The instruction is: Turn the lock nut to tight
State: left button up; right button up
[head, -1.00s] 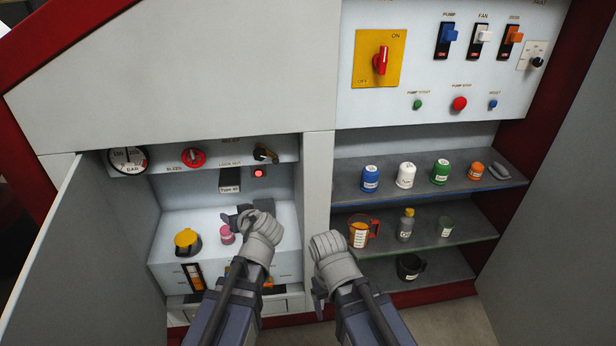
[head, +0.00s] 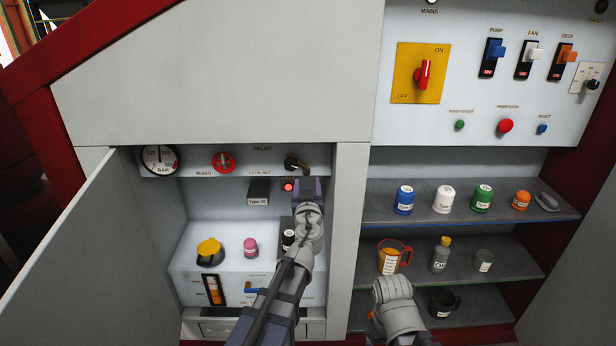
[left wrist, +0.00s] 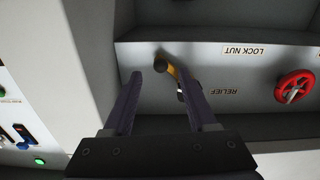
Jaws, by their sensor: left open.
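The lock nut's lever (head: 296,163), dark with a brass tint, sits between the RELIEF and LOCK NUT labels at the upper right of the open left bay. In the left wrist view, which is upside down, it shows as a brass handle (left wrist: 173,70) with a dark rounded end. My left gripper (head: 308,187) is just below it in the head view. In the left wrist view its open jaws (left wrist: 160,76) stand on either side of the handle; contact is not clear. My right arm's wrist (head: 396,305) is at lower centre; its jaw state is not clear.
A red bleed wheel (head: 223,162) and a gauge (head: 159,160) are to the left of the lever. A lit red lamp (head: 288,187) is close to my left gripper. A grey pillar (head: 350,230) separates the bay from shelves. The cabinet door (head: 90,250) stands open.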

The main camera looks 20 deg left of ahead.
aim_at(307, 176)
pick_arm(q)
jog(key=x, duration=0.5)
jog(key=shift+w+a, duration=0.1)
jog(key=shift+w, duration=0.15)
jog(key=shift+c, duration=0.2)
grip_shut()
dwell(0.9)
